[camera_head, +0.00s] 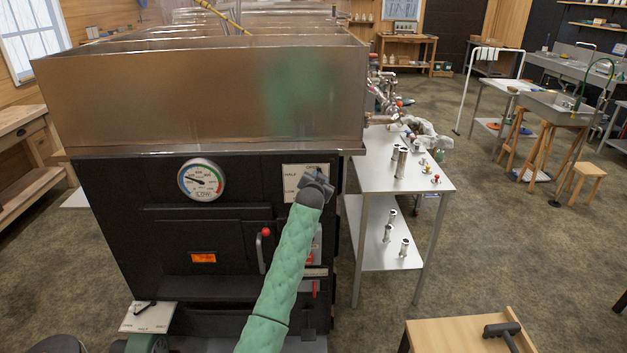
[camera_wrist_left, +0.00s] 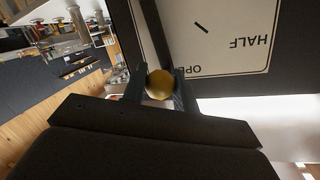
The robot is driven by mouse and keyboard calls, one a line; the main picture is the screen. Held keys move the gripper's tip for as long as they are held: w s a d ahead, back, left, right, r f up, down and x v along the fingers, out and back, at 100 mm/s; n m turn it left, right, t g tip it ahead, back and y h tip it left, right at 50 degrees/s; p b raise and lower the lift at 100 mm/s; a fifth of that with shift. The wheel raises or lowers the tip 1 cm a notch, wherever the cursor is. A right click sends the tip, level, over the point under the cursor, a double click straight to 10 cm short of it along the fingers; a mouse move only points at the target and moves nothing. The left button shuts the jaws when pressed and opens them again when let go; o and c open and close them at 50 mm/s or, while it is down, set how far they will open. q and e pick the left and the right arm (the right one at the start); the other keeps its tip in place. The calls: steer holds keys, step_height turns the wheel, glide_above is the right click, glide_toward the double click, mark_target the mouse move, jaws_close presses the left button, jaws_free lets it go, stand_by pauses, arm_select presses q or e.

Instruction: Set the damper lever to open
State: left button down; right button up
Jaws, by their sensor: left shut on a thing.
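The damper's white label plate (camera_head: 291,184) is on the upper right of the black evaporator front in the head view. In the left wrist view the plate (camera_wrist_left: 222,30) appears upside down, with HALF and a partly hidden OPEN label. My left gripper (camera_head: 318,180) is in front of the plate's right side and covers part of it. In the wrist view its two fingers are shut on the lever's round brass knob (camera_wrist_left: 160,84), right beside the OPEN label. My right gripper is not in view.
A round dial gauge (camera_head: 201,180) and a red-knobbed door handle (camera_head: 264,250) are on the black front. The metal pan (camera_head: 200,100) overhangs above. A steel side table (camera_head: 420,185) with metal fittings stands close to the right.

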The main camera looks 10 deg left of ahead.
arm_select(q)
steer(key=shift+w+d+m, duration=0.2)
steer(key=shift+d+m, duration=0.4)
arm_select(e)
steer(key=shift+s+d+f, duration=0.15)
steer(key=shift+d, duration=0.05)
arm_select(q)
steer(key=shift+r, duration=0.1)
steer(key=c, duration=1.5)
jaws_free()
steer(key=o, duration=0.4)
steer(key=shift+d, duration=0.1)
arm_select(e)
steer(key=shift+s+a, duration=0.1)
arm_select(q)
steer(key=shift+s, duration=0.3)
steer(key=s+r+b, duration=0.1)
steer(key=s+b, duration=0.2)
steer(key=s, duration=0.4)
steer(key=shift+d+r, duration=0.15)
steer(key=shift+d, duration=0.2)
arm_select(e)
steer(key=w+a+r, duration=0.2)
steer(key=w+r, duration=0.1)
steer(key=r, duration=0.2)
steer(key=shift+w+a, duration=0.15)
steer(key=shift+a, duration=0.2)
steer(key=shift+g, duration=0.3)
